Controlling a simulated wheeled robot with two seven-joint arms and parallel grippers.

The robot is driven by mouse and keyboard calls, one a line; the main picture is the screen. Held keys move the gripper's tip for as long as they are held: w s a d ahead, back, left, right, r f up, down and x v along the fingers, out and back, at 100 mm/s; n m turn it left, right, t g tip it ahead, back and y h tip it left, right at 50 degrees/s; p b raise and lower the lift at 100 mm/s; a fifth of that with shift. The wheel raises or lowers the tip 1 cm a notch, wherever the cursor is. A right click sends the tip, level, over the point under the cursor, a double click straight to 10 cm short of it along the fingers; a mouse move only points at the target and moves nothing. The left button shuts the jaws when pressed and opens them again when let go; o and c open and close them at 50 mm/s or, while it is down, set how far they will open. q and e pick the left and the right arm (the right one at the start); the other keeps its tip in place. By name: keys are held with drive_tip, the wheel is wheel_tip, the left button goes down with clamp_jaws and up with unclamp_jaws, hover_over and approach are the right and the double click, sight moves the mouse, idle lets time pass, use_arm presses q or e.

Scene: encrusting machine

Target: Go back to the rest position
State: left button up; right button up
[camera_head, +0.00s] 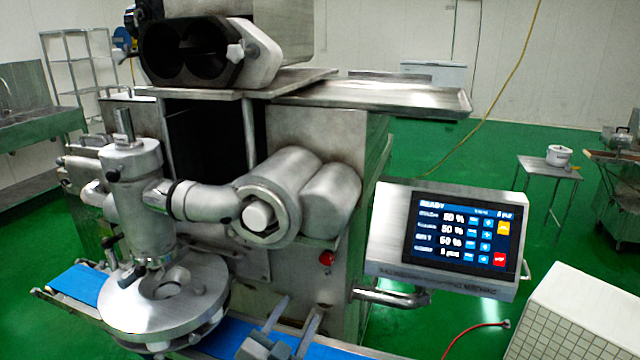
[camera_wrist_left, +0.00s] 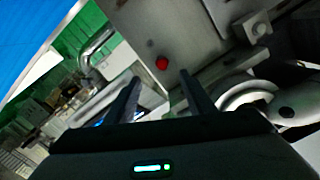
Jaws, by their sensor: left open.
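My left gripper (camera_head: 297,308) is at the bottom of the head view, in front of the machine and over the blue conveyor belt (camera_head: 228,338). Its two fingers stand apart with nothing between them. The fingers also show in the left wrist view (camera_wrist_left: 161,82), open and empty. The steel encrusting machine (camera_head: 318,130) fills the middle of the head view. A red button (camera_head: 326,258) sits on its front, above and right of the gripper; the button also shows in the left wrist view (camera_wrist_left: 162,63) beyond the fingers. My right gripper is in neither view.
The control panel (camera_head: 460,238) with a lit screen juts out to the right of the gripper. The round steel head (camera_head: 165,300) of the machine stands close on the left. Green floor is open behind the panel.

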use_arm(q)
drive_tip(key=s+a+f+n+g+y, duration=0.25)
drive_tip(key=s+a+f, duration=0.25)
drive_tip(key=s+f, duration=0.35)
drive_tip(key=s+a+f+n+g+y, duration=0.1)
drive_tip(key=s+a+f+n+g, duration=0.1)
drive_tip(key=s+a+f+g, duration=0.45)
drive_tip(key=s+a+f+n+g, duration=0.1)
drive_tip(key=s+a+f, duration=0.15)
drive_tip(key=s, duration=0.55)
drive_tip(key=s+a+f+n+g+y, duration=0.1)
drive_tip(key=s+f+g, duration=0.15)
drive_tip(key=s, duration=0.45)
drive_tip(key=s+a+f+n+g, duration=0.1)
drive_tip(key=s+a+f, duration=0.15)
drive_tip(key=s, duration=0.55)
wheel_tip(320, 180, down, 28)
drive_tip(key=s+d, duration=0.1)
drive_tip(key=s+a+f+g, duration=0.2)
drive_tip(key=s+a+f, duration=0.1)
drive_tip(key=s+f, duration=1.4)
drive_tip(key=shift+s+f+m, duration=0.2)
drive_tip(key=shift+s+m, duration=0.25)
drive_tip(key=shift+s, duration=0.2)
drive_tip(key=shift+y, duration=0.25)
